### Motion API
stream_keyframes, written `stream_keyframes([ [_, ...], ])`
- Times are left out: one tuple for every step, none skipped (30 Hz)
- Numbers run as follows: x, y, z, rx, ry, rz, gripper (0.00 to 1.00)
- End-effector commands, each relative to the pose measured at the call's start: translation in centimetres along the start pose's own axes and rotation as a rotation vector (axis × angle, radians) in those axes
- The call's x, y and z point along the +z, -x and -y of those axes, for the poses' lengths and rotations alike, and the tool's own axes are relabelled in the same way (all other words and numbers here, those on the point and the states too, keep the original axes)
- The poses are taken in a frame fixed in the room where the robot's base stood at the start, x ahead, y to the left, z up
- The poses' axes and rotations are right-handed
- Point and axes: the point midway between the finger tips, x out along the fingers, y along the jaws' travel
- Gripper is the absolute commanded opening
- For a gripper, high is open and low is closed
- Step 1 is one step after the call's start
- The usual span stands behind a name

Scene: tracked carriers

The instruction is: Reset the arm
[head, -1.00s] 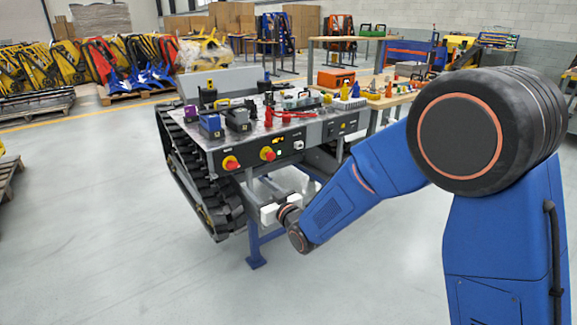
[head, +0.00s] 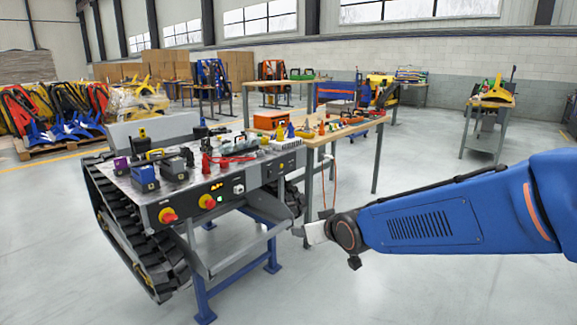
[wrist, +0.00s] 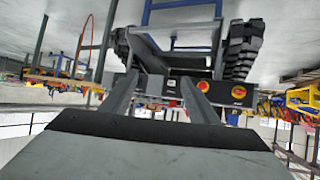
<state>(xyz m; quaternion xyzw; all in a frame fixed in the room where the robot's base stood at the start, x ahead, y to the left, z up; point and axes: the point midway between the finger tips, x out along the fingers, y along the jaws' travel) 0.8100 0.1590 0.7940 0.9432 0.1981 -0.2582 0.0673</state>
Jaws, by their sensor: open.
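My blue arm reaches in from the right edge of the head view, with its forearm about level. My gripper (head: 297,232) is at its left end, just to the right of the tracked carrier's front end in the picture, holding nothing that I can see. In the wrist view my gripper (wrist: 157,88) shows two grey fingers apart with an empty gap. The tracked carrier (head: 185,205) stands on a blue frame; it shows upside down beyond the fingers in the wrist view (wrist: 180,62).
Tools and small parts lie on the carrier's top. A wooden workbench (head: 345,131) with an orange case (head: 270,120) stands behind it. Another bench (head: 487,140) is at the back right. The floor (head: 420,290) below the forearm is clear.

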Motion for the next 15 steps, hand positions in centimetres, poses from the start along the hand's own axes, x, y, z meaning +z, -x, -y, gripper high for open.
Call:
stream_keyframes([
  [0.6, 1.7, -1.4, 0.023, -0.013, 0.025, 0.55],
  [1.2, 2.7, -2.1, 0.035, -0.021, 0.045, 0.55],
  [1.9, 3.9, -3.0, 0.051, -0.032, 0.070, 0.55],
  [2.5, 4.8, -3.6, 0.062, -0.040, 0.090, 0.55],
  [3.0, 5.8, -4.2, 0.074, -0.049, 0.109, 0.55],
  [3.9, 7.1, -5.0, 0.088, -0.061, 0.136, 0.55],
  [4.6, 8.1, -5.5, 0.099, -0.070, 0.156, 0.55],
  [5.2, 9.1, -6.0, 0.109, -0.079, 0.176, 0.55],
  [6.1, 10.4, -6.6, 0.122, -0.092, 0.201, 0.55],
  [6.8, 11.4, -7.0, 0.132, -0.102, 0.220, 0.55],
  [7.5, 12.4, -7.4, 0.142, -0.112, 0.239, 0.55],
  [8.5, 13.8, -7.8, 0.153, -0.125, 0.267, 0.55],
  [9.3, 14.8, -8.1, 0.162, -0.136, 0.287, 0.55],
  [10.0, 15.8, -8.4, 0.171, -0.146, 0.305, 0.55],
  [10.9, 17.2, -8.7, 0.182, -0.160, 0.330, 0.55],
])
